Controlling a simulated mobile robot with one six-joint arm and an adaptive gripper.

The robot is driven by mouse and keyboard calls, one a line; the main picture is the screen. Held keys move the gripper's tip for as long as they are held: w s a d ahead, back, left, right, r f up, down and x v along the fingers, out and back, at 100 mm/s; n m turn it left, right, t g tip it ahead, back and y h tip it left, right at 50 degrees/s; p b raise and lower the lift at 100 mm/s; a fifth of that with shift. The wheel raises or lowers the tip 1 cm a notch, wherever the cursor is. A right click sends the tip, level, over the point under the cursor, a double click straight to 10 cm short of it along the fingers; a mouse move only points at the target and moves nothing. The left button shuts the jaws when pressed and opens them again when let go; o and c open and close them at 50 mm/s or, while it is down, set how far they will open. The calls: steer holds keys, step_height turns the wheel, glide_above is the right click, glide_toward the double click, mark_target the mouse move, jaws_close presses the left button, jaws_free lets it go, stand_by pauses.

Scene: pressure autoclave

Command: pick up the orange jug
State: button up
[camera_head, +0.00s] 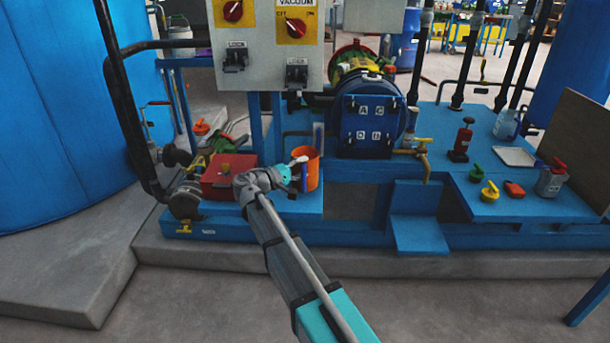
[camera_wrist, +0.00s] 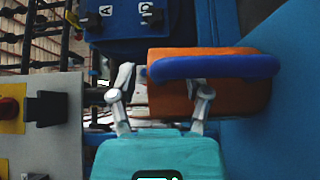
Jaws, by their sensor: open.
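The orange jug (camera_head: 313,172) stands upright on the blue platform, under the control panel's right edge. In the wrist view, which is turned sideways, the orange jug (camera_wrist: 178,98) lies across the middle and right, its blue handle (camera_wrist: 215,67) facing the camera. My gripper (camera_head: 299,163) is at the jug's upper left side in the head view. In the wrist view my gripper (camera_wrist: 162,88) is open. One finger is beyond the jug's rim and the other is in front of its body. I cannot tell whether either finger touches it.
A red box (camera_head: 229,176) stands left of my gripper. The control panel (camera_head: 268,50) hangs above, and a blue lettered autoclave door (camera_head: 365,122) is to the jug's right. A brass tap (camera_head: 424,160) juts out farther right. Small items stand on the blue right-hand table (camera_head: 500,205).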

jaws_close()
steer(key=shift+r, duration=0.15)
stand_by(0.4)
step_height(320, 180, up, 2)
steer(key=p, duration=0.2)
steer(key=shift+r+p, duration=0.25)
steer(key=shift+p, duration=0.15)
steer(key=s+d+r+p, duration=0.3)
steer(key=s+r+p, duration=0.7)
steer(key=s, duration=0.3)
steer(key=shift+s+d+r, duration=0.15)
steer(key=shift+s, duration=0.2)
